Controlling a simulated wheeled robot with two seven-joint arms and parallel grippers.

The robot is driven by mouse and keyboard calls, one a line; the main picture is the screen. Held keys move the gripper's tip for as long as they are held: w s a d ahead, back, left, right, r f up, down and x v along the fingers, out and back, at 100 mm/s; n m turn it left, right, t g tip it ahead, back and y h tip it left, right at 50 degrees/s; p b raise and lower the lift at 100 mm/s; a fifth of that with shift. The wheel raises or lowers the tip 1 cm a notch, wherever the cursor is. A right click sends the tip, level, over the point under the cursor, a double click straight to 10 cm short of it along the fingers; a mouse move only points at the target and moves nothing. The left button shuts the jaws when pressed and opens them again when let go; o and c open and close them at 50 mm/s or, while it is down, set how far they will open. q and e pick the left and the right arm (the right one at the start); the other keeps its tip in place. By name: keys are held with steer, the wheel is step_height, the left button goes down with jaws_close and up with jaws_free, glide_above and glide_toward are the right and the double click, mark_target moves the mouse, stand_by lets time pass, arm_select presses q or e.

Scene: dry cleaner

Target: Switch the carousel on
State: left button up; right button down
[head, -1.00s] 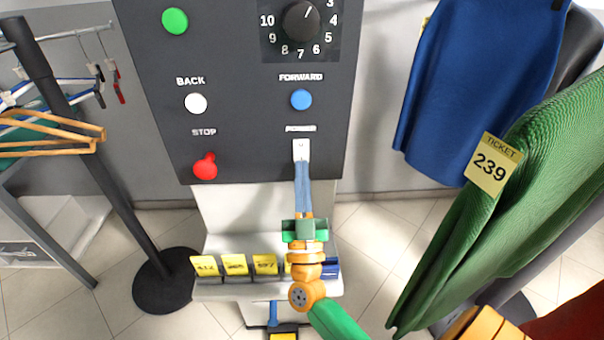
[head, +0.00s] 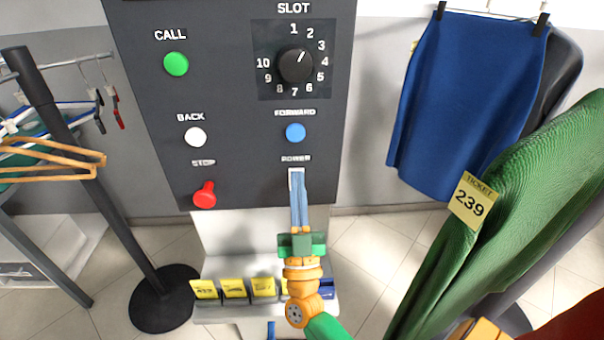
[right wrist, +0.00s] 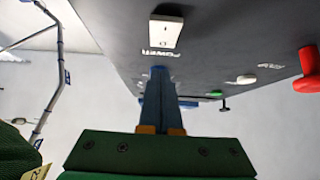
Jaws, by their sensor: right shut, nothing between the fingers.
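The carousel's dark control panel (head: 240,100) fills the upper middle of the head view. Its white POWER switch (head: 291,181) sits at the lower right, under the POWER label, partly covered by my fingers. My right gripper (head: 298,174) is shut and empty, its blue fingers pointing up at the switch. In the right wrist view the white switch (right wrist: 166,32) stands out from the panel, and my fingertips (right wrist: 159,70) appear near the label. I cannot tell whether they touch the panel or switch. My left gripper is not in view.
A red STOP button (head: 204,195), white BACK button (head: 195,137), blue FORWARD button (head: 295,132), green CALL button (head: 176,64) and slot dial (head: 296,66) share the panel. Yellow tickets (head: 234,289) stand on a shelf below. Blue (head: 465,100) and green (head: 500,200) garments hang at right.

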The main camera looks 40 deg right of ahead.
arm_select(q)
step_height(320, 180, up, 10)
steer(key=p, duration=0.8)
arm_select(e)
steer(key=s+a+r, duration=0.6)
steer(key=s+r, duration=0.1)
steer(key=s, duration=0.3)
steer(key=shift+a+r, duration=0.15)
